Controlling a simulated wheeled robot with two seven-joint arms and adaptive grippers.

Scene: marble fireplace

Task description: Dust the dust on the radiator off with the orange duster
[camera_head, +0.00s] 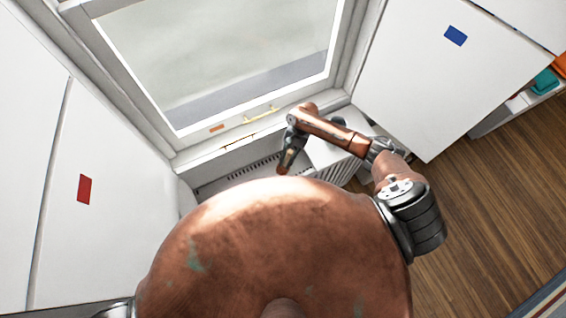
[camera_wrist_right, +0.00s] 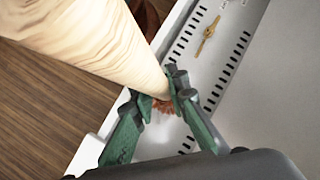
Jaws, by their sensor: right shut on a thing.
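My right gripper (camera_head: 284,168) is over the white slotted radiator (camera_head: 328,152) below the window. In the right wrist view, its green fingers (camera_wrist_right: 172,92) are closed on the duster. The duster's pale, cream shaft (camera_wrist_right: 95,40) runs from the upper left to the fingers. A small orange tuft (camera_wrist_right: 163,106) shows just beyond them, close above the radiator top (camera_wrist_right: 197,62); I cannot tell whether it touches. My own body hides part of the radiator in the head view. My left gripper is out of view.
The window (camera_head: 225,60) and its sill stand behind the radiator. White panels (camera_head: 410,85) flank the window on both sides. Wooden floor (camera_head: 480,215) is open at the right.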

